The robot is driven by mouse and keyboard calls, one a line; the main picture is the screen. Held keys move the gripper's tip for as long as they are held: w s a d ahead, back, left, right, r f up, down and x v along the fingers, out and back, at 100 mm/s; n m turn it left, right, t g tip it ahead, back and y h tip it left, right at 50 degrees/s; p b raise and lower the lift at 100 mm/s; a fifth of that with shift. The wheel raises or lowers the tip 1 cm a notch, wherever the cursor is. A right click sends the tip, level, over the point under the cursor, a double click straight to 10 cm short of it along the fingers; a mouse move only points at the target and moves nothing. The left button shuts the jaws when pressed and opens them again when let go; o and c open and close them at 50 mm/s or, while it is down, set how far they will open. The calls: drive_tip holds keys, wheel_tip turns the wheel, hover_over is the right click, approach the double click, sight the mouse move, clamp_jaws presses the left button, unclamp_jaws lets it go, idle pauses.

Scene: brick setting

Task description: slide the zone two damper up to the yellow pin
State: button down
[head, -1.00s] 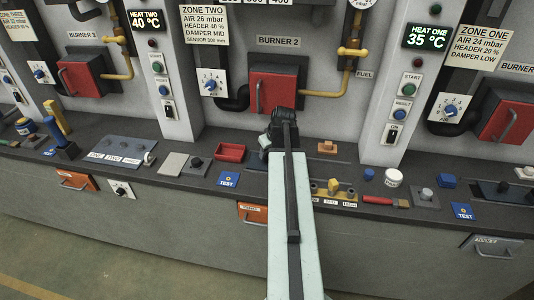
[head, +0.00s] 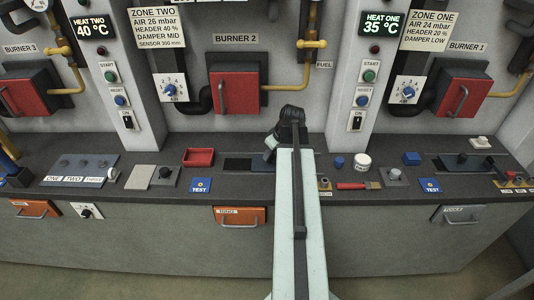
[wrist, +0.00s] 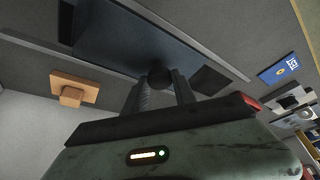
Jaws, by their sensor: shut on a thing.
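The zone two damper is a blue-grey plate in a railed slot on the bench below burner 2. In the head view a strip of the damper plate (head: 263,166) shows left of my arm. In the wrist view the plate (wrist: 135,35) fills the upper middle, with its dark round knob (wrist: 158,76) between my fingers. My gripper (head: 269,155) is shut on this knob, and its fingers (wrist: 160,88) also show in the wrist view. The yellow pin cannot be made out; my arm covers that part of the bench in the head view.
A red tray (head: 198,157) and a blue TEST pad (head: 201,185) lie left of the slot. An orange block (wrist: 73,88) stands beside the slot. Right of my arm are a white jar (head: 362,161), a blue block (head: 338,162) and a red-handled brush (head: 355,186).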

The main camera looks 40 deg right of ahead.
sight(274, 167)
drive_tip(key=shift+w+a, duration=0.15)
drive_tip(key=shift+a, duration=0.05)
drive_tip(key=c, duration=1.1)
unclamp_jaws()
drive_tip(key=shift+w, duration=0.1)
drive_tip(key=shift+o, duration=0.3)
drive_tip(key=shift+w+a, duration=0.1)
drive_tip(key=shift+a, duration=0.05)
drive_tip(key=shift+r+p, duration=0.3)
drive_tip(key=p+v, duration=0.6)
drive_tip(key=v, duration=0.1)
drive_tip(key=shift+p, duration=0.35)
